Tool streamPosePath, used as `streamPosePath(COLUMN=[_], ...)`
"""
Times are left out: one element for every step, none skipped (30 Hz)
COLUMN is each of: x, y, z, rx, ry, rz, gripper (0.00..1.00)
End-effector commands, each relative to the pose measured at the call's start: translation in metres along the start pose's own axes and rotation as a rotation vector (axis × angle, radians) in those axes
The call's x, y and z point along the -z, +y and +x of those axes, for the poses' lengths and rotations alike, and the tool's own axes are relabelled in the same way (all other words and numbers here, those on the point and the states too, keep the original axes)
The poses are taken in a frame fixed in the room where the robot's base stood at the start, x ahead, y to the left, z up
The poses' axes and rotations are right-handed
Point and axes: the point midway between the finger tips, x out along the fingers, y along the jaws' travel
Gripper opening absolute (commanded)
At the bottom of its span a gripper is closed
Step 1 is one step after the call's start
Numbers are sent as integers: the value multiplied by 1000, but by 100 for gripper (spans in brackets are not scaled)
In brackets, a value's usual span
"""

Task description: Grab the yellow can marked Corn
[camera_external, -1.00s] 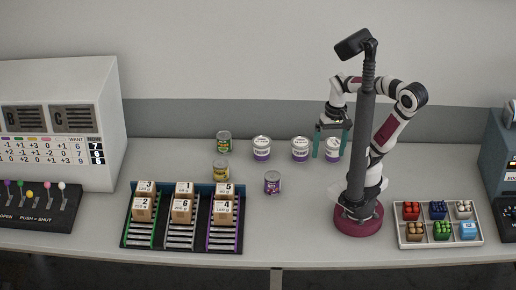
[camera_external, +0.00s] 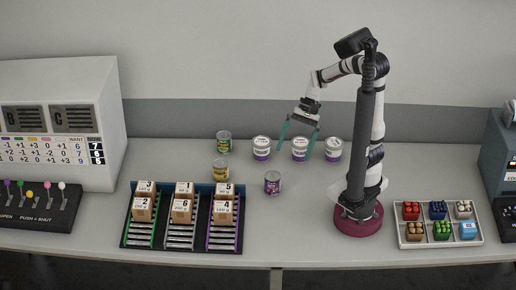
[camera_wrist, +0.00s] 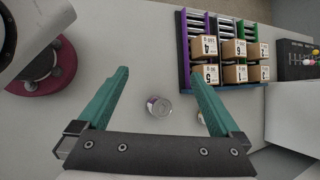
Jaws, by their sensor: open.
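A can with a yellow label (camera_external: 221,170) stands upright on the table left of centre, just behind the rack of boxes; its lettering is too small to read. A green can (camera_external: 224,142) stands behind it and a purple can (camera_external: 272,183) stands to its right. My gripper (camera_external: 296,146) is open and empty, in the air to the right of the yellow can and apart from it. In the wrist view my open fingers (camera_wrist: 156,73) frame the purple can (camera_wrist: 158,106). Another can (camera_wrist: 201,118) is mostly hidden behind the right finger there.
Several white tubs with purple bands (camera_external: 262,148) stand in a row at the back, near my gripper. A rack with numbered boxes (camera_external: 182,245) is at the front left. The table's front middle is clear.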

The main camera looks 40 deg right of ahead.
Motion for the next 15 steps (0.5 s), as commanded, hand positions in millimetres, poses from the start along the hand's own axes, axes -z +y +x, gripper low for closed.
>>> streamPosePath(x=[20,35,58,78,98,124,142,160,180,192,202,211,216,219,220], y=[-27,-45,-67,-80,-91,-102,-107,-111,-113,-114,-114,-114,-115,-117,-121], z=[10,15,22,28,34,41,47,52,58,62,65,69,71,74,79], rx=[82,145,229,290,348,418,465,508,556,584,607,629,642,648,651], ry=[-93,-145,-206,-244,-277,-312,-332,-348,-363,-371,-377,-382,-384,-386,-387], rz=[129,211,320,401,479,575,639,697,763,803,835,867,882,891,896], gripper=[100,100,100,100,100,100,100,100,100,100,100,100,100,100,100])
